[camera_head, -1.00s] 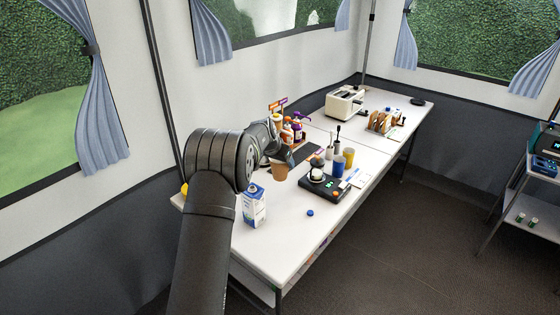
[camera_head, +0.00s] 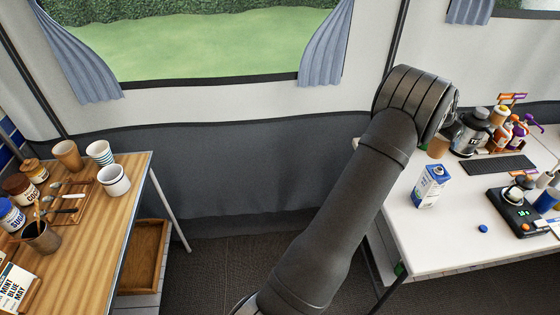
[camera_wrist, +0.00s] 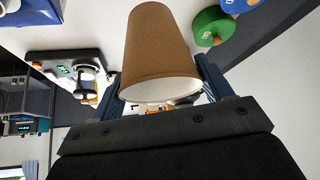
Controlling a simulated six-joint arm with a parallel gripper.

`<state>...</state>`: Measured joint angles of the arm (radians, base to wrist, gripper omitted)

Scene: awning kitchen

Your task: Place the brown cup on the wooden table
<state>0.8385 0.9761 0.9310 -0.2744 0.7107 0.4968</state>
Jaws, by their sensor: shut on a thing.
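The brown cup (camera_head: 438,146) is on the white table's side of the head view, partly hidden by my arm. In the wrist view the brown cup (camera_wrist: 158,45) fills the middle, its pale-lined wide mouth towards the camera. My gripper (camera_wrist: 160,78) is shut on it, one finger on each side. Whether the cup touches the white surface or hangs above it, I cannot tell. The wooden table (camera_head: 105,240) is at the left of the head view, apart from the gripper.
The wooden table holds another brown cup (camera_head: 67,154), a white mug (camera_head: 114,180), a striped cup (camera_head: 100,152) and jars. Its right front part is bare. A gap separates it from the white table (camera_head: 420,235), where a carton (camera_head: 430,186) and a scale (camera_head: 518,211) stand.

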